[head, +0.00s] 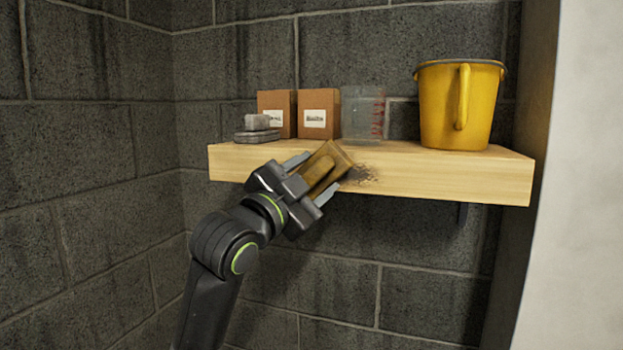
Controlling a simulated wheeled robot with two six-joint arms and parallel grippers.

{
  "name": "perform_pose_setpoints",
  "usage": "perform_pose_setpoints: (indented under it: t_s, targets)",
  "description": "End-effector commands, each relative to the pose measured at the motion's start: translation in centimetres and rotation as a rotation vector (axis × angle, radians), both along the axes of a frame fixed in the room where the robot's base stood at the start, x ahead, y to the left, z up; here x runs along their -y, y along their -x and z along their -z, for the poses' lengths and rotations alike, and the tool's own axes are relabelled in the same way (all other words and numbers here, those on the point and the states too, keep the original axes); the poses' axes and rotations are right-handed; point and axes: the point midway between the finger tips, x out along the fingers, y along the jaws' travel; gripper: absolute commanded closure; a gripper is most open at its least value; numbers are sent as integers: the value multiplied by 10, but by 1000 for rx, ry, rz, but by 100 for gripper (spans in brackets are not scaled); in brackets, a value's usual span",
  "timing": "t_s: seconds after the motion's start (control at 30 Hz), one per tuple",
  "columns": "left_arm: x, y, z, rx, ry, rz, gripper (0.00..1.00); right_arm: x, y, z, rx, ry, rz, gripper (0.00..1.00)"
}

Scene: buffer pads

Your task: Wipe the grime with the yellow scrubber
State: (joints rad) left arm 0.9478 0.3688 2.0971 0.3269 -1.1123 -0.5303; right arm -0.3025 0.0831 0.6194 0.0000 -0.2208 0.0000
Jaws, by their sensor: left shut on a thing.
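The yellow scrubber (333,158) is a brownish-yellow block in the head view, near the front edge of the wooden shelf. My left gripper (308,182) is shut on it, with one finger on each side, and holds it tilted. The grime (362,175) is a dark speckled patch on the shelf just right of the scrubber. The scrubber's far end is at the patch's left side; whether it touches the shelf I cannot tell. The scrubber may hide part of the grime. My right gripper is not in view.
The wooden shelf (450,178) carries a grey stack of pads (257,136), two brown boxes (277,105) (319,112), a clear measuring beaker (362,112) and a yellow bucket (455,105). Dark block walls stand behind. Free room is in front of and below the shelf.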

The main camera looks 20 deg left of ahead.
Motion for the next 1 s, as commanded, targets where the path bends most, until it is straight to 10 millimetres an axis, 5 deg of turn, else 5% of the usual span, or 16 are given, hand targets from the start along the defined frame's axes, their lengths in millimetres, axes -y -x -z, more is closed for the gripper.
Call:
perform_pose_setpoints:
  t_s: [0.77,1.0]
  targets:
    - [1,-14,0,0,1,1,64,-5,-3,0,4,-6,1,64]
    - [20,-12,0,0,2,3,64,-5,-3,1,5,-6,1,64]
